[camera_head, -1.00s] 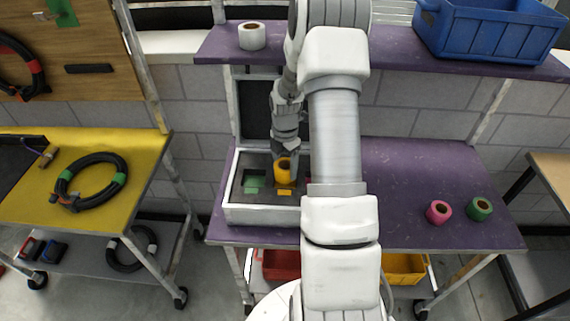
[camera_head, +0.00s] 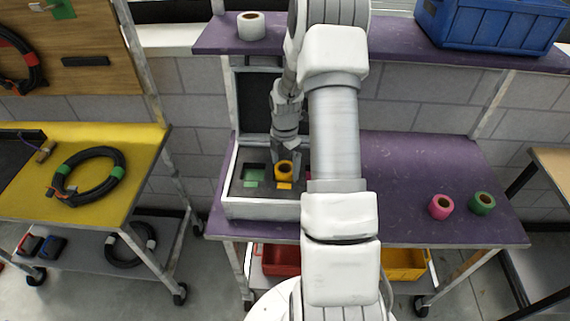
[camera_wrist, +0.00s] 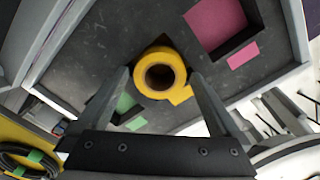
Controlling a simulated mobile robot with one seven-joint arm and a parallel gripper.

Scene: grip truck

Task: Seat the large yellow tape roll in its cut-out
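The large yellow tape roll (camera_head: 283,170) sits low in the dark foam of the case (camera_head: 262,208), upright with its hole facing up. In the wrist view the yellow roll (camera_wrist: 160,74) lies within its cut-out, whose dark corner shows beyond the roll. A yellow label lies beside it. My gripper (camera_head: 287,152) is above the roll. In the wrist view my gripper's fingers (camera_wrist: 160,76) stand on either side of the roll, spread, with a small gap on each side. The roll's underside is hidden.
A green cut-out (camera_head: 254,174) is left of the roll; a pink cut-out (camera_wrist: 220,22) is empty. Pink (camera_head: 440,207) and green (camera_head: 482,204) rolls stand on the purple table's right. A white roll (camera_head: 251,26) and a blue crate (camera_head: 490,30) are on the shelf. The case lid stands open.

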